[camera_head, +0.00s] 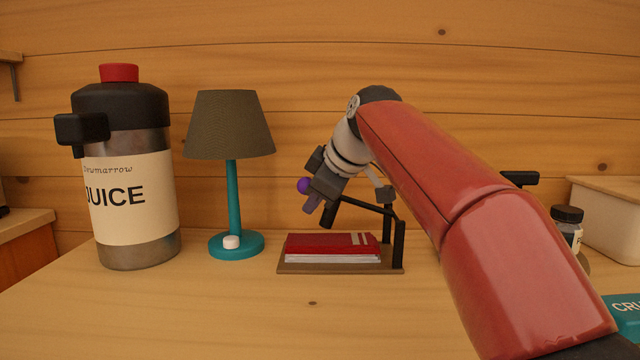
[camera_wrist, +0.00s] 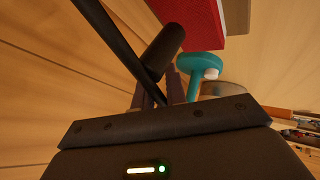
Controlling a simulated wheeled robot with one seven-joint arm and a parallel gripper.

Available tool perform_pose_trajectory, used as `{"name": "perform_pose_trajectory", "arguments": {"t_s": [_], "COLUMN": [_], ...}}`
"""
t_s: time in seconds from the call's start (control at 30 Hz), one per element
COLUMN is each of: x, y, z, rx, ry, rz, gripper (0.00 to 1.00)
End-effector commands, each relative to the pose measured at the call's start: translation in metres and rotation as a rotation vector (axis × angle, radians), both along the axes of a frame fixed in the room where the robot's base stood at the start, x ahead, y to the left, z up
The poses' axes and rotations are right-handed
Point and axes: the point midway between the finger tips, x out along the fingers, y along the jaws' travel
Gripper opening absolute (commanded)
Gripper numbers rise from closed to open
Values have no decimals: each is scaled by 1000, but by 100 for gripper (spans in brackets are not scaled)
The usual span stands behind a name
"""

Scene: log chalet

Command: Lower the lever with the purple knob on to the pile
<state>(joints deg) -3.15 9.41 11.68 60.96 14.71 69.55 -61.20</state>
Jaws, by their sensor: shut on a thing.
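The lever (camera_head: 362,205) is a black bar that rises leftward from a black post at the stand's right end. Its purple knob (camera_head: 304,185) shows just left of my gripper (camera_head: 314,203). The pile (camera_head: 325,247) is a red-covered book with pale page edges, lying on a brown base below the raised lever. My gripper is shut on the lever near its knob end, above the pile. In the wrist view the lever's dark rod (camera_wrist: 122,45) runs down to my gripper (camera_wrist: 160,92), and the pile's red cover (camera_wrist: 195,18) shows at the top. The knob is hidden there.
A teal lamp (camera_head: 232,190) stands left of the pile, and a large juice dispenser (camera_head: 130,205) stands further left. A small jar (camera_head: 567,225) and a cream bin (camera_head: 610,215) are at the right. The table front is clear left of my arm.

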Motion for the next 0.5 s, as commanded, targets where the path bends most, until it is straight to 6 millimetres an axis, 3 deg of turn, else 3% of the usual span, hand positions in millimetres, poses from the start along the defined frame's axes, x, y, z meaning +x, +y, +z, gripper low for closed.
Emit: {"name": "perform_pose_trajectory", "arguments": {"t_s": [0.2,0.5], "x": [-3,-3], "y": [5,4], "z": [-16,-24], "rx": [-16,-16], "ry": [10,13], "rz": [7,5], "gripper": [0,0]}}
